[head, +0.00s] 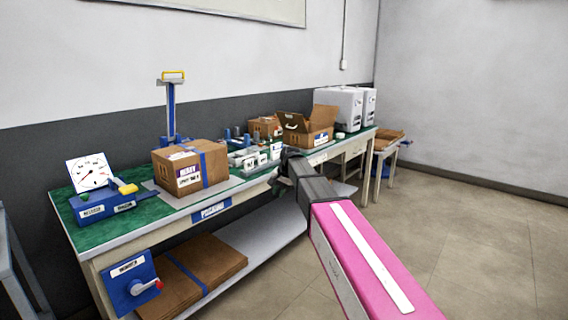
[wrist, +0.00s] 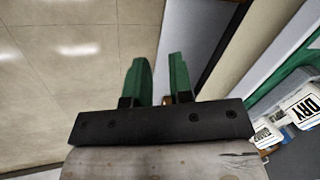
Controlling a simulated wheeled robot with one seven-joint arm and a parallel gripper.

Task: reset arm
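My gripper (wrist: 157,62) shows in the wrist view with two green fingers held apart and nothing visible between them. It is over the tiled floor (wrist: 65,90) by the bench side. In the head view my pink and black arm reaches toward the front edge of the green-topped bench (head: 140,223). The fingers cannot be made out there.
A taped cardboard box (head: 205,173) and a dial device (head: 90,172) stand at the bench's left. Labelled white containers (wrist: 298,108) are at the wrist view's right. The floor at right is clear.

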